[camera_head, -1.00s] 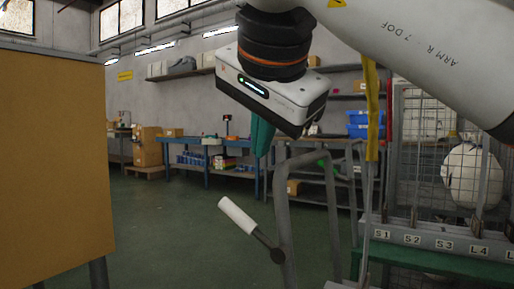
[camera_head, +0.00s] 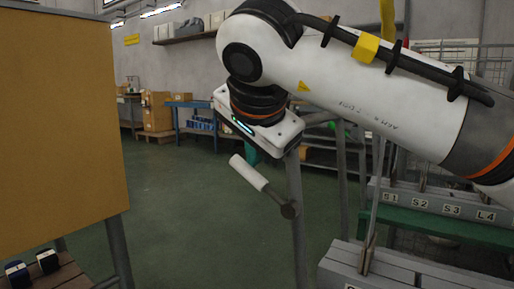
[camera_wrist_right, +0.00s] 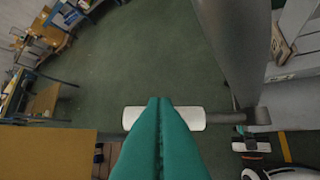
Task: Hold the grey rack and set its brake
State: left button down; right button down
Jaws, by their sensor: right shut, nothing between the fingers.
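The grey rack's tubular frame (camera_head: 299,225) stands right of centre in the head view. A lever with a white grip (camera_head: 248,172) slants down to a dark pivot (camera_head: 290,209) on its post. My right gripper (camera_head: 251,156) is just above the lever, its teal fingers mostly hidden behind the gripper body. In the right wrist view the fingers (camera_wrist_right: 159,101) are pressed together and empty. Their tips overlap the white grip (camera_wrist_right: 190,118); I cannot tell whether they touch it. My left gripper is out of view.
A tan panel (camera_head: 60,130) stands close at the left. A green bench with labelled grey blocks (camera_head: 440,207) is at the right. Blue workbenches (camera_head: 195,125) line the back wall. The green floor (camera_head: 190,215) between is clear.

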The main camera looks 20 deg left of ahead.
aim_at(237, 167)
jog(key=shift+a+f, duration=0.1)
jog(key=shift+a, duration=0.1)
jog(key=shift+w+a+f, duration=0.3)
jog(key=shift+a+f, duration=0.5)
jog(key=shift+f, duration=0.05)
jog(key=shift+w+a+f, duration=0.2)
jog(key=shift+a+f, duration=0.45)
jog(key=shift+f, duration=0.35)
jog(key=shift+w+a+f, duration=0.1)
jog(key=shift+a+f, duration=0.05)
jog(key=shift+f, duration=0.75)
jog(key=shift+w+a+f, duration=0.1)
jog(key=shift+a+f, duration=0.05)
jog(key=shift+f, duration=0.8)
jog(key=shift+a+f, duration=0.15)
jog(key=shift+f, duration=0.75)
jog(key=v, duration=1.2)
